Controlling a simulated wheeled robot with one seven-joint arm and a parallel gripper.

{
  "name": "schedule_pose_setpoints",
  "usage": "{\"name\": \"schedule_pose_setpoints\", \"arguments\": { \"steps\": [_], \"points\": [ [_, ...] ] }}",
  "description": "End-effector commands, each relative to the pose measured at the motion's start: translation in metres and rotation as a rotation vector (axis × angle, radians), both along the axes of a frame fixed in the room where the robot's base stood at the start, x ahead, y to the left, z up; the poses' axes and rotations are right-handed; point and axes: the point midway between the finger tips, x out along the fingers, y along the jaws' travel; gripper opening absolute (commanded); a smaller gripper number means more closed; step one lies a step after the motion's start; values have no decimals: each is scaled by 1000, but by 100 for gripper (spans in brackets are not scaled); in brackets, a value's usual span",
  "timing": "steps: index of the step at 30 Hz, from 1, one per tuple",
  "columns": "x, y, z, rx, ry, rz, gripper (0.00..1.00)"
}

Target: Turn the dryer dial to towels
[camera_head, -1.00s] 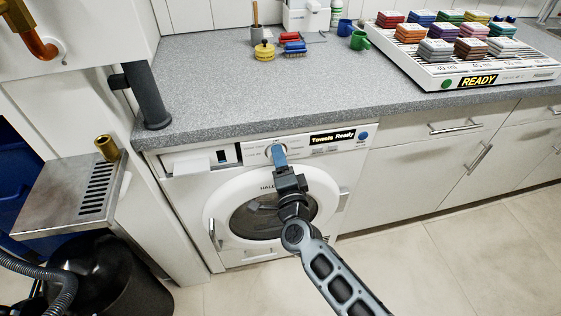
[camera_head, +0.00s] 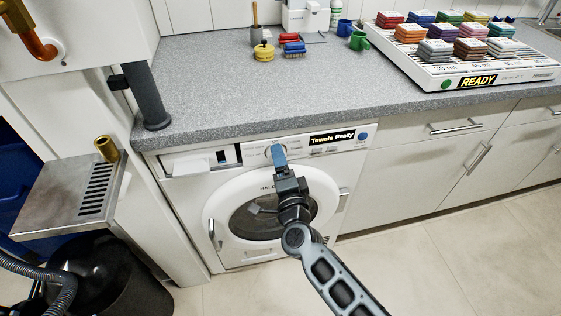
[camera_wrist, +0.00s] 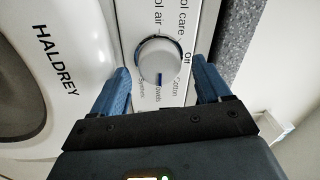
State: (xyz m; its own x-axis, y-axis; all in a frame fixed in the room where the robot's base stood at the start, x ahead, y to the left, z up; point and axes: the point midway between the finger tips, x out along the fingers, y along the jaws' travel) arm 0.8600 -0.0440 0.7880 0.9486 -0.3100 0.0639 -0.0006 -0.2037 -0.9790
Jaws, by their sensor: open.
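The dryer (camera_head: 205,188) is a white front-loader under the grey counter, with a round door and a top control panel. Its display (camera_head: 333,138) reads "Towels Ready". In the wrist view the round white dial (camera_wrist: 159,61) has a dark mark pointing down at the "Towels" label, between "Cotton" and another partly readable label. My gripper (camera_wrist: 162,88) is open, with one blue finger to each side of the dial and clear gaps between. It also shows in the head view (camera_head: 279,158), at the panel, hiding part of the dial.
A white rack (camera_head: 470,75) with coloured blocks and a "READY" display stands on the counter at right. A grey post (camera_head: 148,95) and metal shelf (camera_head: 70,195) stand at left. The floor at right is free.

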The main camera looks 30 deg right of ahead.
Motion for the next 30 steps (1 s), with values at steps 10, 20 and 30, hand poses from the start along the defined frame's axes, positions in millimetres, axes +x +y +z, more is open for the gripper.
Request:
{"name": "schedule_pose_setpoints", "arguments": {
  "steps": [10,20,30],
  "points": [
    [-53,18,-6,0,4,1,77],
    [-68,22,-5,1,2,0,77],
    [-67,22,-5,1,2,0,77]
  ]
}}
